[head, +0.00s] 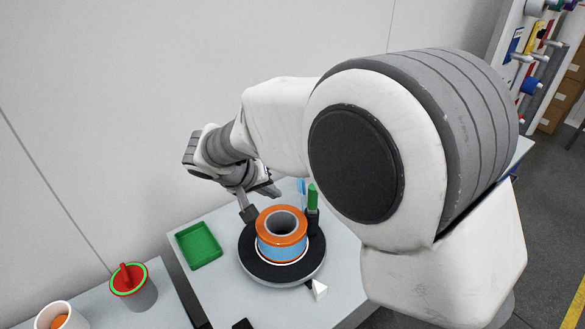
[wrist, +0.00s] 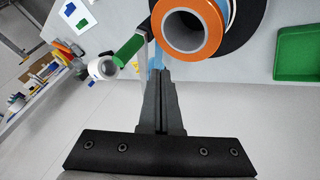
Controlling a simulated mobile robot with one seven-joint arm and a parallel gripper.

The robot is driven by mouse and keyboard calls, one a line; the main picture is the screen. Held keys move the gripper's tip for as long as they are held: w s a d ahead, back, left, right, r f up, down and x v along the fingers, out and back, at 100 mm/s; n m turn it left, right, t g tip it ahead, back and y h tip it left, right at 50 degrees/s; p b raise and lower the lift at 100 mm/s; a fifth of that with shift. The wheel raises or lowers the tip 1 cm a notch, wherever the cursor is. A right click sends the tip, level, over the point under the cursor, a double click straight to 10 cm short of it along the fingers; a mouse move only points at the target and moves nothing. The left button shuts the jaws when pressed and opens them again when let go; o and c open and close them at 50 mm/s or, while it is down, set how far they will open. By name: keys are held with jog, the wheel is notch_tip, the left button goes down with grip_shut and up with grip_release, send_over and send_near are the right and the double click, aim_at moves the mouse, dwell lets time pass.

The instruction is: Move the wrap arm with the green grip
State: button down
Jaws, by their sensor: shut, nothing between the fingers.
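The green grip (head: 312,197) stands upright on a dark post at the right of the spool in the head view. The spool (head: 282,234) has orange rims and light blue film and sits on a round black turntable (head: 262,270). My gripper (wrist: 161,74) is shut and empty, apart from the green grip. A light blue strip (wrist: 156,61) shows close to its fingertips; I cannot tell whether they touch.
A green tray (head: 198,246) lies left of the turntable. A grey cup with a red and green top (head: 133,287) and a white cup (head: 61,317) stand on the neighbouring surface. A wall is behind the table.

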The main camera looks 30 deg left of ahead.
jog(key=w+d+f, duration=0.1)
jog(key=w, duration=0.1)
jog(key=w+d+f, duration=0.1)
jog(key=w+f, duration=0.1)
jog(key=w+d+f+p, duration=0.1)
jog(key=shift+w+d+f, duration=0.15)
jog(key=shift+w+d, duration=0.25)
jog(key=shift+d, duration=0.15)
jog(key=shift+w+d+f+b, duration=0.15)
jog(key=shift+d+b, duration=0.1)
jog(key=shift+b, duration=0.2)
jog(key=w+d+n+y+b, duration=0.1)
jog(key=w+d+n+y, duration=0.2)
jog(key=w+d, duration=0.6)
jog(key=d+n, duration=0.2)
jog(key=shift+w+d+r+n+y, duration=0.25)
jog(key=shift+d+n+y, duration=0.15)
